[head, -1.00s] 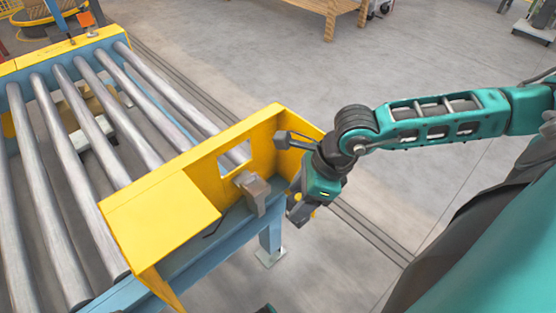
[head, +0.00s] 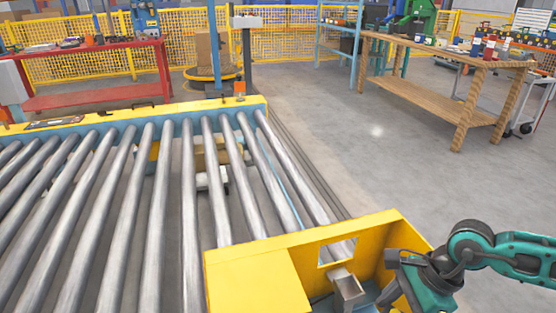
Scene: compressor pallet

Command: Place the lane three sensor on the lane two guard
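A yellow guard (head: 258,280) with a square cutout stands at the near right end of the roller conveyor. A small grey bracket-like block (head: 347,287) is at its inner side, below the cutout. I cannot tell whether it is the lane three sensor, and no lane marking is legible. My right gripper (head: 390,297) is at the guard's right end, close to the grey block, at the picture's lower edge. Its fingertips are mostly hidden, so I cannot tell whether it is open or holds anything. My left gripper is out of view.
The steel rollers (head: 155,215) fill the left, with a yellow and blue rail (head: 120,115) across their far end. A red table (head: 95,95) and a wooden workbench (head: 440,90) stand farther back. Floor right of the conveyor is clear.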

